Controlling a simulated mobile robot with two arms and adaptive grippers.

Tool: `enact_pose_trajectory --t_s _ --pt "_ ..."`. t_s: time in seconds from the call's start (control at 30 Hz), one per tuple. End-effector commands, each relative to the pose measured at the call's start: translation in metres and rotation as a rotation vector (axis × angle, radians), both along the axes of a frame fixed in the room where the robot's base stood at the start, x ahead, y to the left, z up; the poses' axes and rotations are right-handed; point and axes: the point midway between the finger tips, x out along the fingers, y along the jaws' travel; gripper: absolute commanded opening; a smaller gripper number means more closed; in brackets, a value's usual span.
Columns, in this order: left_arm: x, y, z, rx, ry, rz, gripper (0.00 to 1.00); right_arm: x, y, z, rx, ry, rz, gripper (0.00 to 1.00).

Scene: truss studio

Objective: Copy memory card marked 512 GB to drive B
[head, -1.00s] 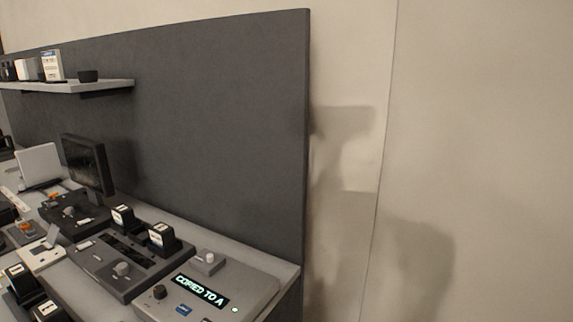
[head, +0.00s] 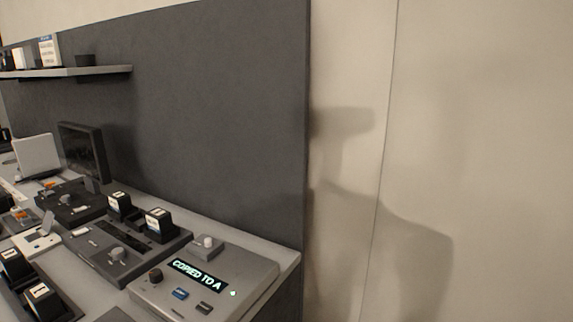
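A light grey console (head: 258,283) stands at the right end of the desk. Its lit display (head: 197,274) reads "COPIED TO A", with a dark knob, a blue button and a dark button around it. Left of it is a dark dock unit (head: 97,262) with two black labelled blocks (head: 119,206) (head: 158,223) upright at its back. Two more black labelled blocks (head: 12,264) (head: 40,298) stand at the lower left. Their labels are too small to read. I cannot make out a card marked 512 GB. Neither gripper is in view.
A dark monitor (head: 80,152) and a white panel (head: 37,155) stand farther left. A small grey box with a white knob (head: 207,244) sits behind the console. A shelf (head: 100,71) hangs on the dark partition (head: 215,110). Bare wall fills the right.

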Motion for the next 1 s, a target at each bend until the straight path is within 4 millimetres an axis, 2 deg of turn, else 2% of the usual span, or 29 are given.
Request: enact_pose_trajectory --t_s 0.03,0.2,0.27,1.0 --pt "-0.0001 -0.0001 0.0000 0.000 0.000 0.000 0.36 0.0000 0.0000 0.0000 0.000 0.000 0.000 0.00" --pt "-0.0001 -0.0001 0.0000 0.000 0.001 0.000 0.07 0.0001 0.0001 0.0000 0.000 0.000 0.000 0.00" --pt "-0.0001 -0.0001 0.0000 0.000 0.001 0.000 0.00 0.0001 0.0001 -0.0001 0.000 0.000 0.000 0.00" --pt "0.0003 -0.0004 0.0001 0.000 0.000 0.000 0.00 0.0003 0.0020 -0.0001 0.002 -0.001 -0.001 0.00"
